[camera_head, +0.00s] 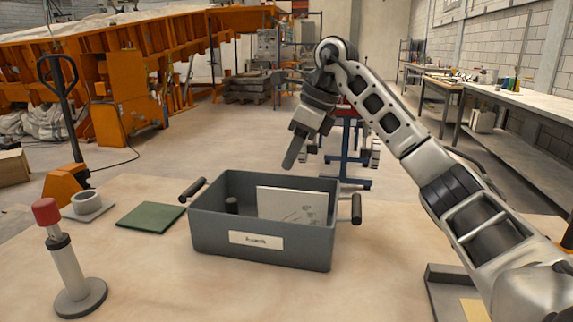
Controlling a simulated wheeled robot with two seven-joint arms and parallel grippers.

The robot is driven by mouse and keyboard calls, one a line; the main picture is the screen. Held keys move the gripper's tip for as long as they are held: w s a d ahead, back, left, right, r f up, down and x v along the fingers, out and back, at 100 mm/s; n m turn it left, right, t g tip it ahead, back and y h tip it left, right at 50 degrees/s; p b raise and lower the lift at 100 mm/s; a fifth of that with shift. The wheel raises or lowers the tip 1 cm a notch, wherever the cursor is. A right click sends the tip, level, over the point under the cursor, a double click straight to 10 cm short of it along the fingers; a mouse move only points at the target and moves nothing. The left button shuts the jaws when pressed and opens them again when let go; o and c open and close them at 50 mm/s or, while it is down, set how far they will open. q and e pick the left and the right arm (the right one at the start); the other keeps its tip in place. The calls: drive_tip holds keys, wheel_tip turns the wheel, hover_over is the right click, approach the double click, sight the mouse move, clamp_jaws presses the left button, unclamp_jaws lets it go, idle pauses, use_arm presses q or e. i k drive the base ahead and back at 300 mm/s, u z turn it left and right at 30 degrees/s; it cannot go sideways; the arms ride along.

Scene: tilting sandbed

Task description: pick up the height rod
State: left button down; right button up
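An upright metal post with a red cap (66,262) and a black collar stands on a round dark base at the front left of the table. It is the most rod-like thing here, but I cannot tell for sure that it is the height rod. My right gripper (290,154) hangs in the air above and behind the grey bin, pointing down, well to the right of the post. Its fingers show as one dark shape, so I cannot see a gap between them or anything held. My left gripper is out of view.
The table front (165,285) is bare between post and bin.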

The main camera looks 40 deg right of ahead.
sight(81, 296)
drive_tip(key=k, duration=1.5)
